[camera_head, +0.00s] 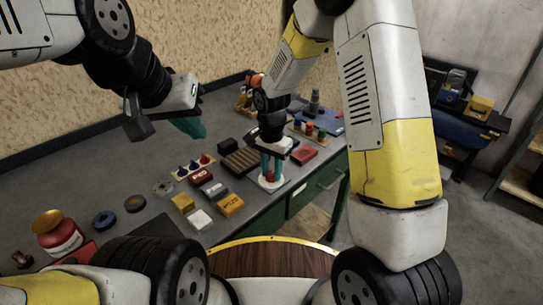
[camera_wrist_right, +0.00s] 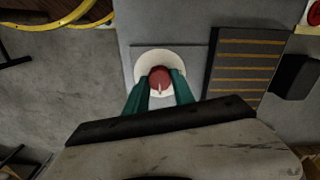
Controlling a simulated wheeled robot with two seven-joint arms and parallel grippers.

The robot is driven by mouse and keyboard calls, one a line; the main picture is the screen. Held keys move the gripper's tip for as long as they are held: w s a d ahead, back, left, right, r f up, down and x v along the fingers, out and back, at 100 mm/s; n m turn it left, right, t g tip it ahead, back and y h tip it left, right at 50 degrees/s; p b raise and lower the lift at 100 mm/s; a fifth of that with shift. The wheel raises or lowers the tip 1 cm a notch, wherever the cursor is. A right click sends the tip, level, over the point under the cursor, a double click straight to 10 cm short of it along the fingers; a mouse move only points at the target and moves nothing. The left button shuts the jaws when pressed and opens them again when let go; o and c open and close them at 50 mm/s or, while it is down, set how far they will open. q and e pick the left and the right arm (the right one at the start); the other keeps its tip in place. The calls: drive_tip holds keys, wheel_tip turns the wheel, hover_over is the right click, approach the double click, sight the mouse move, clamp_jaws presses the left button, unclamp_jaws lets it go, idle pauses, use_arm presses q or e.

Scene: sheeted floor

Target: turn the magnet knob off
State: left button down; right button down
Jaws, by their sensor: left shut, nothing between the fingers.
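The magnet knob (camera_wrist_right: 159,79) is a red round knob with a pale pointer mark, on a white round base (camera_wrist_right: 142,66). In the head view the red knob (camera_head: 270,177) sits on the grey bench under my right gripper (camera_head: 272,172). The green fingers of my right gripper (camera_wrist_right: 160,88) stand apart, one on each side of the knob, with tips close to its sides. I cannot tell whether they press on it. My left gripper (camera_head: 196,128) is shut and empty, raised over the back left of the bench, away from the knob.
A dark striped block (camera_wrist_right: 245,65) lies beside the knob's plate. Several small boxes, including a yellow one (camera_head: 230,205), lie left of the knob. A red box (camera_head: 304,155) lies to its right.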

drive_tip(key=shift+n, duration=0.4)
drive_tip(key=n, duration=0.3)
drive_tip(key=shift+n, duration=0.4)
drive_tip(key=n, duration=0.4)
drive_tip(key=shift+a+n, duration=0.1)
drive_tip(key=shift+n, duration=0.2)
drive_tip(key=n, duration=0.8)
drive_tip(key=shift+n, duration=0.3)
drive_tip(key=shift+a, duration=0.1)
drive_tip(key=c, duration=1.1)
unclamp_jaws()
drive_tip(key=shift+o, duration=0.2)
